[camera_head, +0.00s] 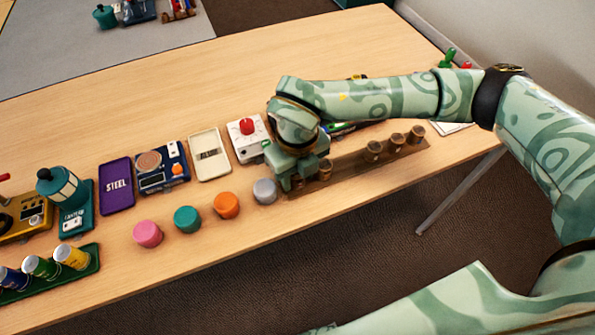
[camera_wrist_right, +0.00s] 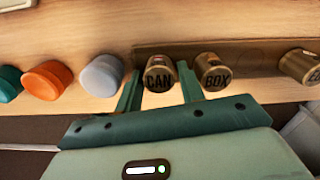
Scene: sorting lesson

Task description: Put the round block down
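The round block is a short brass-coloured cylinder marked CAN (camera_wrist_right: 159,76), seen in the right wrist view between the two green fingers. My right gripper (camera_wrist_right: 160,88) is closed on its sides. In the head view the right gripper (camera_head: 297,178) is over the left end of a long brown rack (camera_head: 348,177) and hides the block. The block is at the rack's left end; whether it rests there or hangs just above, I cannot tell. My left gripper is not in view.
A similar block marked BOX (camera_wrist_right: 212,72) stands close to the right of the held one. More brass blocks (camera_head: 396,142) stand farther along the rack. A grey knob-like disc (camera_head: 265,191) and an orange one (camera_head: 226,205) lie to the left. The table's front edge is near.

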